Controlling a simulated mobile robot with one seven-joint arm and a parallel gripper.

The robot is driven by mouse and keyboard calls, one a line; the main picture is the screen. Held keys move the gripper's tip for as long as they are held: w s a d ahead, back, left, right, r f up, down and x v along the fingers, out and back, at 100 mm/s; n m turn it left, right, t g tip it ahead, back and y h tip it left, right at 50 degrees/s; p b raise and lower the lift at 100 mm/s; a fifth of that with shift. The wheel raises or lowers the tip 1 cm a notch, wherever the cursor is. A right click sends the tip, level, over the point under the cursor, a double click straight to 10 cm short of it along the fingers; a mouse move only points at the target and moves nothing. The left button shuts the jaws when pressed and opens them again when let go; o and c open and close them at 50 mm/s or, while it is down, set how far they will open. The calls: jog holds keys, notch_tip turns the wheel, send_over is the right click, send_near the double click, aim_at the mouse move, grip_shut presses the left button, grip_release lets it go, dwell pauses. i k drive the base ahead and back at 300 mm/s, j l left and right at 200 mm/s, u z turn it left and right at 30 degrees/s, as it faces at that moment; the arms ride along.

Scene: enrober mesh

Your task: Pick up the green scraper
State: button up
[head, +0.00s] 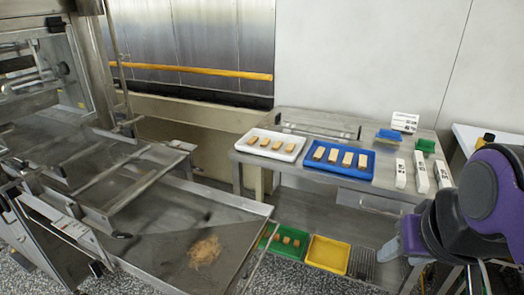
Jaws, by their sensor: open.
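A small green item (425,145) lies near the back right corner of the steel table (300,166). It may be the green scraper, but it is too small to make out its shape or handle. It lies to the right of a blue item (389,135) and behind the white upright boxes. My purple and dark arm shows at the right edge, in front of the table's right side. My gripper's fingers cannot be made out in this view, and nothing is seen touching the green item.
A white tray (247,144) and a blue tray (311,161) hold brown bars. Several white boxes (421,172) stand nearby. A small sign (405,120) stands behind. Green (277,257) and yellow (328,255) trays lie on the lower shelf. A steel machine (75,165) fills the left.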

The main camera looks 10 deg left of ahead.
aim_at(422, 145)
jog(key=u, duration=0.9)
jog(key=z, duration=1.45)
jog(key=i+z, duration=0.15)
jog(key=i+l, duration=0.05)
